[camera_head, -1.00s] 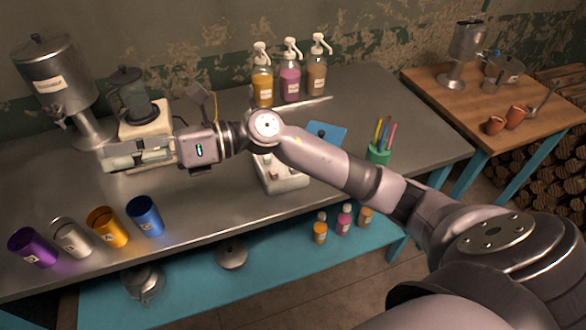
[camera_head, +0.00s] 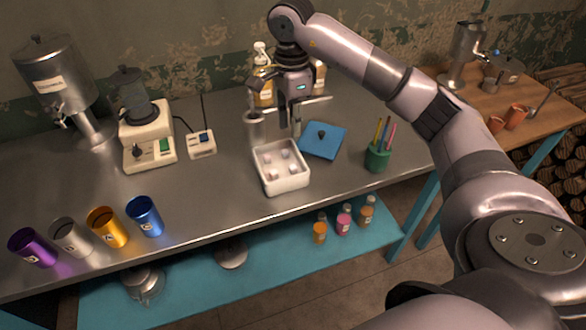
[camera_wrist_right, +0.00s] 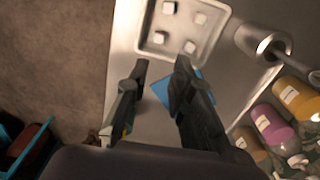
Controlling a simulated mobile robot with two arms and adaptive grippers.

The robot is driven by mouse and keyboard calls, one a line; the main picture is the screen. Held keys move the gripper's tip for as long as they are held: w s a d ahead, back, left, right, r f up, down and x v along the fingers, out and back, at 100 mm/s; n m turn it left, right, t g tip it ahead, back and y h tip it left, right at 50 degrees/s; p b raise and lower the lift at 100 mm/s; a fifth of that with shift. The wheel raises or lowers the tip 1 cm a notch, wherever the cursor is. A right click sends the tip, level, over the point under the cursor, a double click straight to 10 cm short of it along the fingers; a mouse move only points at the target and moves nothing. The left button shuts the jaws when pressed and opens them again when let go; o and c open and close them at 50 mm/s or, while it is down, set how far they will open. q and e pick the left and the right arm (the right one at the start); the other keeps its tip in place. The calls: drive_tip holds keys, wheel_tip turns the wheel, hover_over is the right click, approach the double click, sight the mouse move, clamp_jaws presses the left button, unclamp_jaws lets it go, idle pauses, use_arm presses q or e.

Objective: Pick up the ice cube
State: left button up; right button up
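Several small whitish ice cubes (camera_head: 284,153) lie apart in a white square tray (camera_head: 299,182) on the metal counter. In the right wrist view the cubes (camera_wrist_right: 169,7) and the tray (camera_wrist_right: 145,45) are at the top, beyond my fingertips. My right gripper (camera_head: 290,126) points down just behind the tray in the head view, above the counter between a metal cup (camera_head: 254,131) and a blue lid (camera_head: 327,145). In the right wrist view my right gripper (camera_wrist_right: 162,64) has its two fingers apart with nothing between them. My left gripper is not in view.
The metal cup stands close behind the tray; the blue lid lies to its right. Pump bottles (camera_head: 263,86) stand behind my gripper. A green pen holder (camera_head: 378,158) is at the right. A blender (camera_head: 148,132) and several coloured cups (camera_head: 146,215) are at the left.

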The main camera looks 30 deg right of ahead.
drive_tip(key=p, duration=0.2)
hover_over(291, 167)
drive_tip(key=f, duration=0.8)
drive_tip(key=shift+d+f, duration=0.15)
drive_tip(key=shift+d, duration=0.05)
drive_tip(key=f+p, duration=0.1)
drive_tip(key=f, duration=0.3)
drive_tip(key=shift+a+f+p, duration=0.2)
drive_tip(key=shift+f+p, duration=0.2)
drive_tip(key=shift+f, duration=0.3)
drive_tip(key=shift+c, duration=0.4)
drive_tip(key=shift+c, duration=1.4)
drive_tip(key=shift+r, duration=0.15)
